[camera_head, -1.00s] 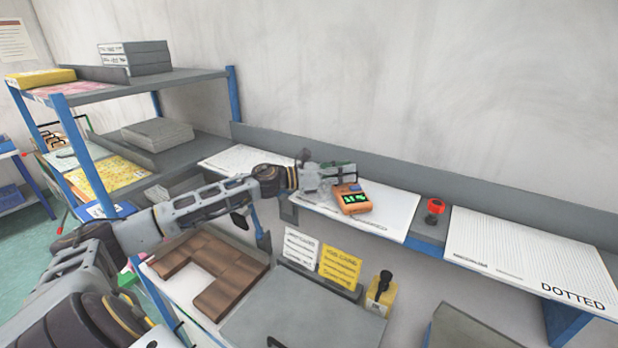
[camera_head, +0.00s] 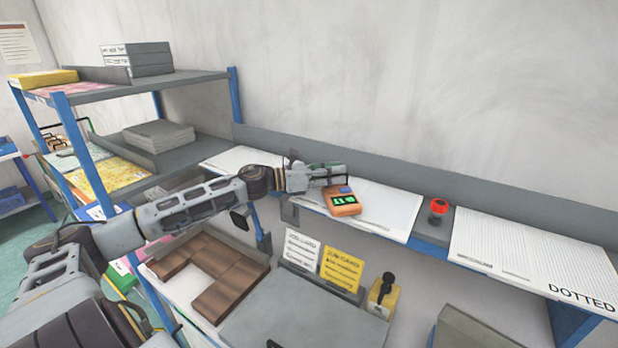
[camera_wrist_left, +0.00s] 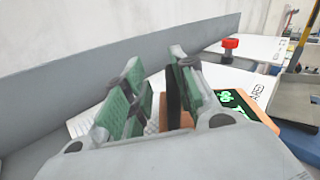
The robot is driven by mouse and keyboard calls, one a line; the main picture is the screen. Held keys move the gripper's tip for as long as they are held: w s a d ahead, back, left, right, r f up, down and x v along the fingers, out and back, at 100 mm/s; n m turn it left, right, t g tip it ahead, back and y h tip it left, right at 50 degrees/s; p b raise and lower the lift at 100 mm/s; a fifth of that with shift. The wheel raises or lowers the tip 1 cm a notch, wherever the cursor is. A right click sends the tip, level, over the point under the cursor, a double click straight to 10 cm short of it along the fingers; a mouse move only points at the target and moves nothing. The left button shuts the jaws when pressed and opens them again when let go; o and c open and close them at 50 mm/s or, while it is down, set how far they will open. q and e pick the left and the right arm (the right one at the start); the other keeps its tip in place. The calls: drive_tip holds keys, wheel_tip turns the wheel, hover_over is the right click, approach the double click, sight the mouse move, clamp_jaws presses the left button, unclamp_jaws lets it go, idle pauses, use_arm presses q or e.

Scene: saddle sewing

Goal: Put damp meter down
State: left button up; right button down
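The damp meter (camera_head: 343,204) is orange with a dark screen, green digits and a blue part at its top. It lies on a white sheet (camera_head: 388,207) on the long grey shelf. My left gripper (camera_head: 335,175) is just behind it in the head view. In the left wrist view the gripper's green-padded fingers (camera_wrist_left: 150,98) stand apart with a gap between them. The damp meter (camera_wrist_left: 246,108) shows beyond the right finger, partly hidden by it; I cannot tell whether they touch. My right gripper is not in view.
A red-topped item (camera_head: 439,207) stands right of the sheet. A lined sheet marked DOTTED (camera_head: 530,255) lies further right. A low grey back wall (camera_head: 500,200) runs behind the shelf. Below are cards (camera_head: 341,268), a yellow holder (camera_head: 382,294) and brown pieces (camera_head: 228,290).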

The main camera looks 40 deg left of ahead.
use_arm(q)
drive_tip(key=shift+s+a, duration=0.35)
drive_tip(key=shift+s, duration=0.15)
drive_tip(key=shift+v, duration=3)
drive_tip(key=shift+a+r, duration=0.1)
